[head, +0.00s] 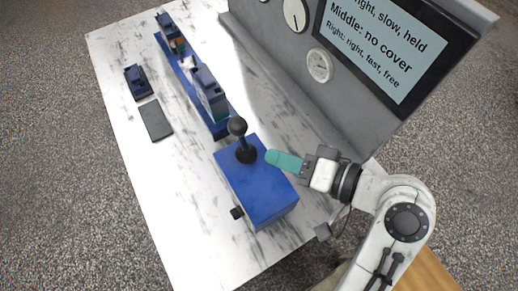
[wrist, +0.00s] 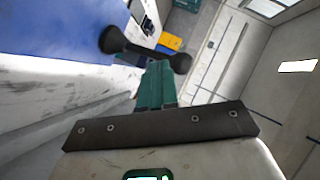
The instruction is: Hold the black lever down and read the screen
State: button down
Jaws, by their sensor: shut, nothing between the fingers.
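The black lever (head: 237,126) stands up from the blue box (head: 262,190) with a round knob on top. It also shows in the wrist view (wrist: 145,49), just beyond my fingertips. My gripper (head: 270,157) has teal fingers, shut and empty, just right of the lever's base; whether they touch it I cannot tell. The fingers also show in the wrist view (wrist: 157,72). The screen (head: 385,45) is partly cut off at the top. It reads "...right, slow, held", "Middle: no cover" and "Right: right, fast, free". The top line's start is out of view.
A blue rail with dark blue parts (head: 208,95) runs behind the box. A dark flat plate (head: 155,120) and a small blue part (head: 136,82) lie at left. The front-left tabletop is clear.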

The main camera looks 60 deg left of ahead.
jog(key=shift+v, duration=1.3)
jog(key=w+d+f+m+t+h, duration=0.2)
jog(key=d+f+m+t, duration=0.25)
jog(key=d+f, duration=0.5)
jog(key=w+d+f+m+t+h, duration=0.25)
jog(key=d+f+m+t, duration=0.35)
jog(key=d, duration=0.7)
jog(key=s+d+f+m+h, duration=0.1)
jog(key=s+d+h, duration=0.1)
jog(key=d, duration=0.5)
jog(key=s+d+f+m+h, duration=0.1)
jog(key=s+d+f+h, duration=0.1)
jog(key=s+d, duration=0.3)
jog(key=s+d+f+m+g+h, duration=0.1)
jog(key=s+d+f+h, duration=0.1)
jog(key=d, duration=0.9)
jog(key=shift+s+f+h, duration=0.2)
jog(key=shift+s+h, duration=0.45)
jog(key=shift+s, duration=0.35)
